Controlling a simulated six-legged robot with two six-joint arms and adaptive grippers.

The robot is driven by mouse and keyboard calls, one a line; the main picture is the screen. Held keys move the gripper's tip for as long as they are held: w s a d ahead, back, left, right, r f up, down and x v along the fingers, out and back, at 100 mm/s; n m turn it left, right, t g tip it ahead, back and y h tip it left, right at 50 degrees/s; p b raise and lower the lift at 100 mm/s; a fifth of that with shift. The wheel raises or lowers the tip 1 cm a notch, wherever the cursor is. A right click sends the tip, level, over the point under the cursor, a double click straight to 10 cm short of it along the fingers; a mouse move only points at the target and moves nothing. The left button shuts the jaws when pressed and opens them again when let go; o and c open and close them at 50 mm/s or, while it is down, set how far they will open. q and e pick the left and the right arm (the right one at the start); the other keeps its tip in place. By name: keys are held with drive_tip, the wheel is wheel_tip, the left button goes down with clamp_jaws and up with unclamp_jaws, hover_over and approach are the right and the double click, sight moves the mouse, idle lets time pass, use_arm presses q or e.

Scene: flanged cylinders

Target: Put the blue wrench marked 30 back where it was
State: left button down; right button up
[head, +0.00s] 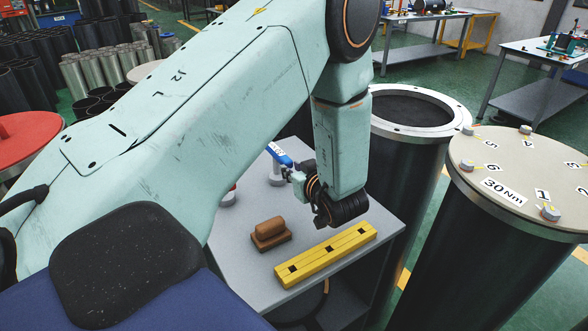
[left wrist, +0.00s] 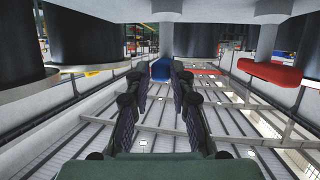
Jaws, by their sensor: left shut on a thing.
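The blue wrench (head: 280,154) has a pale marking at its far end that I cannot read. It is over a short grey post (head: 277,174) on the grey table; I cannot tell whether it rests on the post. My left gripper (head: 297,174) reaches in above the table and is shut on the wrench's near end. In the left wrist view the blue wrench (left wrist: 160,70) shows between the fingertips (left wrist: 160,78), in line with a grey post (left wrist: 166,40). That view appears upside down. My right gripper is not in view.
The grey table (head: 345,225) also bears a yellow bar (head: 326,254) with dark square holes and a brown block (head: 269,234). A red tool (left wrist: 270,74) is beside the gripper in the left wrist view. Tall dark flanged cylinders (head: 490,265) stand close on the right.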

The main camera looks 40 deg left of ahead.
use_arm(q)
drive_tip(key=c, duration=1.1)
unclamp_jaws()
drive_tip(key=shift+v, duration=3.7)
drive_tip(key=shift+d+f, duration=0.1)
drive_tip(key=shift+f, duration=0.05)
